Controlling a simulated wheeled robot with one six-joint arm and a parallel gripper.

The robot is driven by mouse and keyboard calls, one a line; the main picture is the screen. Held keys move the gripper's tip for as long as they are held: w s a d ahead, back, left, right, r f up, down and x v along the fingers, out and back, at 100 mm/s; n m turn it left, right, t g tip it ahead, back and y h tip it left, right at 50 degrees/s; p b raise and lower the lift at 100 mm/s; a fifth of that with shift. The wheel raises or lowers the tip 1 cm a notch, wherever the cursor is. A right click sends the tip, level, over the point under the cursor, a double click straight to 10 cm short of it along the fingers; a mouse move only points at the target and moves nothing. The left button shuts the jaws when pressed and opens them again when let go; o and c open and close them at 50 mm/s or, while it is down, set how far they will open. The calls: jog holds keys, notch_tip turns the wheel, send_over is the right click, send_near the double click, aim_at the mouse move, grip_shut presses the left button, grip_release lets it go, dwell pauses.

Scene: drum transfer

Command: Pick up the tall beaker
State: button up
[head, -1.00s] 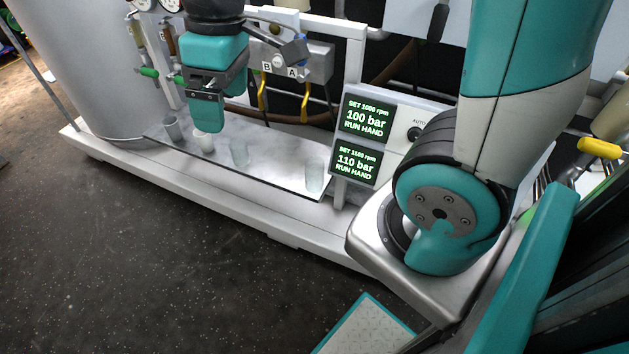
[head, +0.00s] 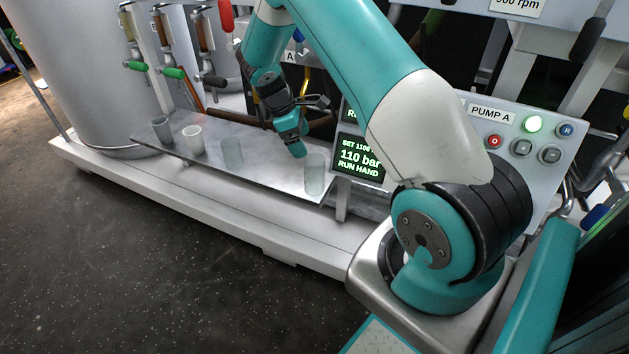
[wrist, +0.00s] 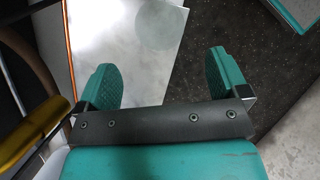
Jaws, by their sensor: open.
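The tall beaker (head: 315,176) is clear and stands upright at the right end of the metal shelf (head: 270,178) in the head view. My gripper (head: 298,151) is just behind and left of it, above the shelf, apart from the beaker as far as I can tell. In the wrist view my gripper (wrist: 160,64) has its two teal fingers wide apart with nothing between them. The shelf's bare plate (wrist: 125,60) lies beyond the fingers there. I cannot make out the beaker clearly in the wrist view.
A pump display (head: 359,160) stands right of the tall beaker. A yellow handle (wrist: 35,120) is close to the gripper's left.

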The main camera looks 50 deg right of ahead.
aim_at(314, 175)
jog(key=b+x, duration=0.1)
jog(key=x, duration=0.9)
jog(key=shift+w+a+f, duration=0.1)
jog(key=shift+w+a, duration=0.05)
jog(key=shift+a, duration=0.05)
jog(key=c, duration=1)
